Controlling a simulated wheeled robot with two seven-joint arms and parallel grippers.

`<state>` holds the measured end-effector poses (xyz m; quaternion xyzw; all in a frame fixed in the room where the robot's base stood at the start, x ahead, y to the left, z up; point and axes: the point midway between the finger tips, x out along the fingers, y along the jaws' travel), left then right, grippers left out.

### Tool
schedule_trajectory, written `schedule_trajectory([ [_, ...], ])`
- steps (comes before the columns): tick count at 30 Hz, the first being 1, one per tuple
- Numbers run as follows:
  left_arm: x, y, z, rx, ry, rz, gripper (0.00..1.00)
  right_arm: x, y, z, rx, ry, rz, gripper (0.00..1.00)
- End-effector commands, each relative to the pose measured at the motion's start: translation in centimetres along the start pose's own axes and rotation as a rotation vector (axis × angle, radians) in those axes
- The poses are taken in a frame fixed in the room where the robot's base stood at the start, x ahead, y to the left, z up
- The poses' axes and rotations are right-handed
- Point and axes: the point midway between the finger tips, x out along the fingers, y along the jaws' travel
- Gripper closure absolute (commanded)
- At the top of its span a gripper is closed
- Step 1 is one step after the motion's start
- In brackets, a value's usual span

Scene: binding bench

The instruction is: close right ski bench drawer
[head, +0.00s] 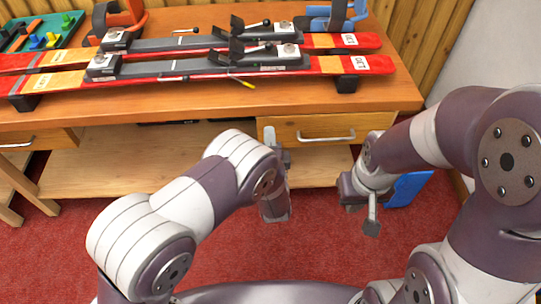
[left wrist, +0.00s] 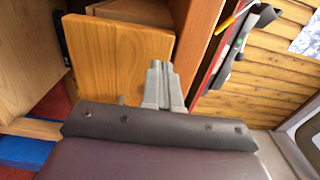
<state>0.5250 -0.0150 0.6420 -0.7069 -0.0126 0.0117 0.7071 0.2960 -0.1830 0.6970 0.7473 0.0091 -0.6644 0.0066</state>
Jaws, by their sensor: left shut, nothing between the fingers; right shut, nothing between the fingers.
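The right drawer (head: 350,126) is a light wooden front with a silver bar handle (head: 326,138), under the right end of the ski bench (head: 225,103). How far it stands out is hard to tell. My left gripper (head: 270,135) is shut and empty, its tips at the left end of this front. In the left wrist view the shut fingers (left wrist: 157,68) reach over a wooden panel (left wrist: 115,65), seemingly the drawer front; contact is unclear. My right gripper (head: 371,228) is shut and empty, low in front of the bench's right end, below the drawer.
Red-and-orange skis (head: 345,65) with bindings lie on the bench top. A left drawer (head: 45,139) shows at the far left, near a wooden leg. A green tray (head: 70,35) sits at the back left. A blue object (head: 408,188) is behind my right gripper. Red carpet is in front.

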Motion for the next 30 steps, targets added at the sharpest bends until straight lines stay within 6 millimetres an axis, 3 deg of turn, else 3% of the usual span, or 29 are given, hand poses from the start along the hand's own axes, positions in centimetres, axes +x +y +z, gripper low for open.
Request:
schedule_trajectory([
  [6,2.3,0.2,0.0,0.000,0.000,0.001,1.00,0.9,0.0,0.1,0.000,0.000,0.000,1.00],
  [19,2.9,0.1,0.0,-0.001,-0.001,0.001,1.00,0.9,0.0,0.1,0.000,0.001,0.000,1.00],
  [27,7.1,0.2,0.0,-0.002,-0.001,0.001,1.00,1.5,0.0,0.1,0.000,0.001,0.000,1.00],
  [30,7.8,0.0,0.1,-0.001,-0.001,0.000,1.00,1.5,0.0,0.1,0.000,0.001,0.000,1.00],
])
